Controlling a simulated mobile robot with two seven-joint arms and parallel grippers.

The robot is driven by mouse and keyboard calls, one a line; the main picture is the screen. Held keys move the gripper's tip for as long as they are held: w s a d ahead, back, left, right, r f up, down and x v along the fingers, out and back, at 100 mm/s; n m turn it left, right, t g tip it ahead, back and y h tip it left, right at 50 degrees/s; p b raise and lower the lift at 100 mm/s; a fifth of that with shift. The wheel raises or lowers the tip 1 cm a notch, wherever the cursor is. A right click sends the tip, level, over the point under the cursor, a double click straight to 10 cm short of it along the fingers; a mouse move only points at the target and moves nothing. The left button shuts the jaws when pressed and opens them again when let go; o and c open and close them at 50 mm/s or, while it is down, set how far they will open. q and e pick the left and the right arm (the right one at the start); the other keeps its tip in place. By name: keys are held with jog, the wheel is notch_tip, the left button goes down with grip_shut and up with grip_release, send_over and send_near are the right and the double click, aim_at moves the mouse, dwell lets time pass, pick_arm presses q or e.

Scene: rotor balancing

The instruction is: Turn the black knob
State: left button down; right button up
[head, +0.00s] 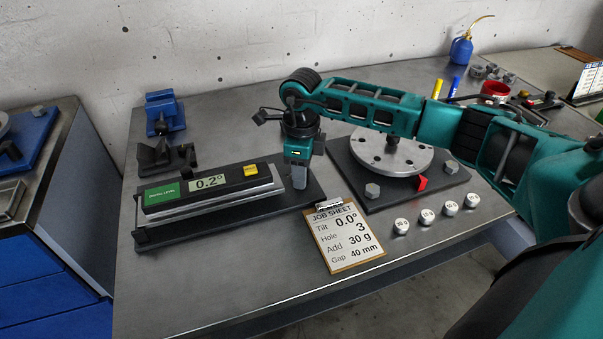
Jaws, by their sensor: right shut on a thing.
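A black tilt base (228,214) lies on the bench with a long bar on it. The level (235,181) on the bar has a green label, a yellow button and a display reading 0.2°. My right gripper (299,182) points down at the right end of the base. It is shut, and its fingers and wrist hide the black knob there. The job sheet (345,240) in front reads Tilt 0.0°, Hole 3, Add 30 g, Gap 40 mm. My left gripper is not in view.
A grey rotor disc (412,162) with bolts and a red pointer (421,183) stands on a black plate to the right. Several small weights (427,216) lie in front. A blue vise (164,112) and black blocks (160,157) stand back left. The front left bench is clear.

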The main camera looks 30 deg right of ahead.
jog(key=shift+n, duration=0.6)
jog(key=shift+r, duration=0.1)
jog(key=o, duration=1)
jog(key=shift+c, duration=0.2)
jog(key=shift+o, duration=0.4)
notch_tip(320, 180, up, 13)
